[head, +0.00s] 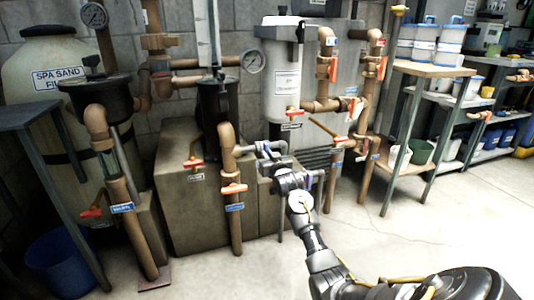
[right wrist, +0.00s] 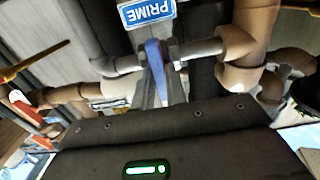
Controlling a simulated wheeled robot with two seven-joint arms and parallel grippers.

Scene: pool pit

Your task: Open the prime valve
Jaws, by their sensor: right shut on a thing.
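The prime valve shows in the right wrist view as a blue lever handle (right wrist: 155,62) on a thin grey pipe (right wrist: 203,48). A blue sign reading PRIME (right wrist: 148,11) is just beyond it. The lever lies roughly across the pipe in that picture. My right gripper (right wrist: 162,88) is shut on the blue lever, with a finger on each side of it. In the head view my right gripper (head: 267,155) reaches to the small pipe beside the brown elbow pipe; the lever is small and partly hidden there. My left gripper is in neither view.
A brown pipe with a red-handled valve (head: 234,189) stands just left of my right gripper. A black strainer pot (head: 218,105) and a white tank (head: 283,85) are behind. A yellow lever (head: 322,127) is to the right. Floor at right is clear.

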